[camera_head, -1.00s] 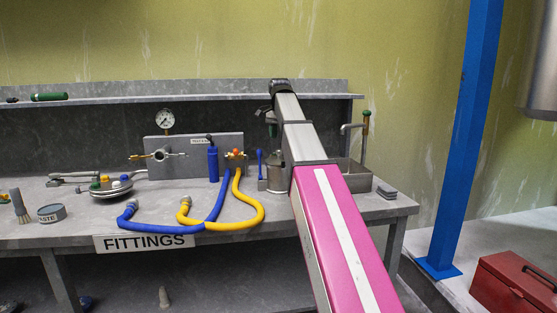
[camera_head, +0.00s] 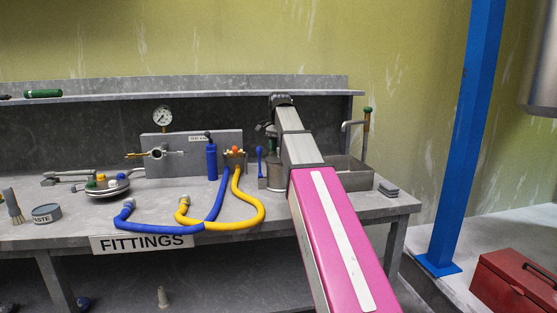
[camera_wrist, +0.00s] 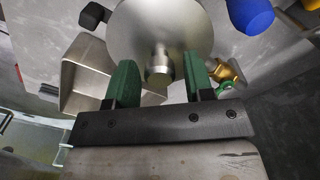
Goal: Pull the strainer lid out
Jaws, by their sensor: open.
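In the wrist view, a round pale metal disc with a short knob, which looks like the strainer lid (camera_wrist: 160,22), fills the top middle. My gripper (camera_wrist: 158,72) is open, with its two green fingers on either side of the knob in the picture. Gaps show between the knob and both fingers. I cannot tell how deep the knob sits between them. In the head view, a metal pail (camera_head: 274,178) stands on the bench beside my arm. My arm partly hides it, and the lid is not clear there.
A metal basin (camera_head: 352,175) with an upright tap pipe (camera_head: 344,135) is just right of my arm. Blue (camera_head: 160,229) and yellow (camera_head: 253,217) hoses lie left of the pail. A shelf (camera_head: 200,96) runs along the back.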

